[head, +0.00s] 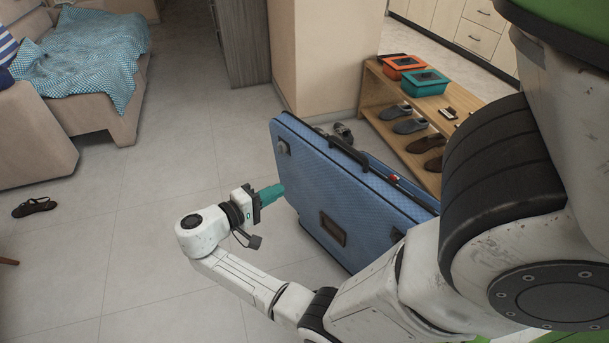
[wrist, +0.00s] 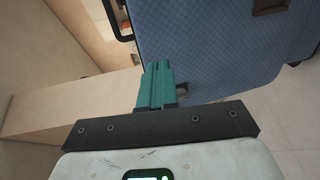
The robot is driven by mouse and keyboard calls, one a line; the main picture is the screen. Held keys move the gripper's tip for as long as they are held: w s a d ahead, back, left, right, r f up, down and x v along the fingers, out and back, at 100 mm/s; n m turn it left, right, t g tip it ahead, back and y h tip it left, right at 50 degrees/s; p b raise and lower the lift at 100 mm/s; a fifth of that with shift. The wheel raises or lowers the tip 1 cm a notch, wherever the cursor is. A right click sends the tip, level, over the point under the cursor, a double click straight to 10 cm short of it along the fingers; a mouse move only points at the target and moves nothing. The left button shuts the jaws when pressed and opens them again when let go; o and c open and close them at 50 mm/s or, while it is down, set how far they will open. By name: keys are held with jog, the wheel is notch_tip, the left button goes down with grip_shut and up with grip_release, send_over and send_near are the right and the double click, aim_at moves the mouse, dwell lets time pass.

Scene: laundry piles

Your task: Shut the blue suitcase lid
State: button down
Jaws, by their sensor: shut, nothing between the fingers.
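The blue suitcase (head: 320,190) stands on the floor in the middle of the head view. Its large lid is raised nearly upright, its outer face with a dark plate and corner fitting toward my arm. A black handle is on the lid's top edge. Part of the base shows behind the lid; its inside is mostly hidden. My gripper (head: 273,192), with green fingers, is at the lid's left edge. In the wrist view the shut, empty fingers (wrist: 157,82) overlap the blue lid (wrist: 215,50); I cannot tell whether they touch it.
A wooden shoe rack (head: 425,135) with shoes and orange and teal boxes stands behind the suitcase. A beige wall corner (head: 325,60) is behind it. A sandal (head: 34,207) lies on the left floor, which is otherwise mostly clear.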

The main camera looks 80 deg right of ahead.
jog(key=w+d+g+h+b, duration=0.1)
jog(key=w+g+b, duration=0.1)
jog(key=w, duration=0.1)
send_near(314, 153)
jog(key=shift+m, duration=0.3)
jog(key=x, duration=0.6)
jog(key=shift+s+d+f, duration=0.1)
jog(key=shift+s+d, duration=0.15)
jog(key=shift+s, duration=0.05)
